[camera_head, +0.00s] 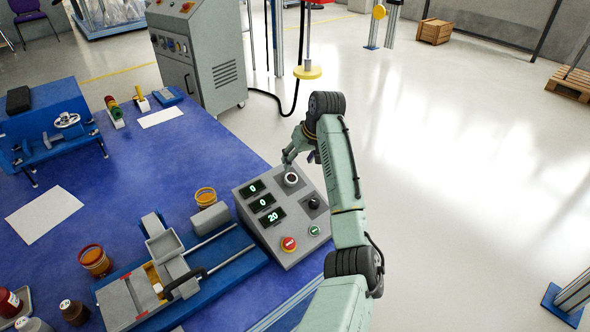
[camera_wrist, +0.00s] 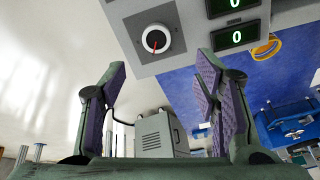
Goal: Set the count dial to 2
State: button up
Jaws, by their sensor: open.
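The grey control box (camera_head: 271,233) stands at the right edge of the blue table. Its displays (camera_head: 261,202) read 0, 0 and 20 from top to bottom. A second, dark knob (camera_head: 314,202) sits nearer. My gripper (camera_head: 290,160) is at the far side of the dial. In the wrist view my gripper's purple-padded fingers (camera_wrist: 160,100) are spread apart with nothing between them.
A red button (camera_head: 288,243) and a green button (camera_head: 314,230) are on the box's near end. A blue slide fixture (camera_head: 225,262) lies to its left.

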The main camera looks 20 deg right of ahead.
aim_at(292, 178)
jog(key=x, duration=0.3)
jog(key=p+x, duration=0.1)
jog(key=x, duration=0.6)
jog(key=shift+s+d+f, duration=0.15)
jog(key=shift+d+f, duration=0.05)
jog(key=shift+f, duration=0.3)
jog(key=shift+c, duration=0.5)
jog(key=c, duration=1)
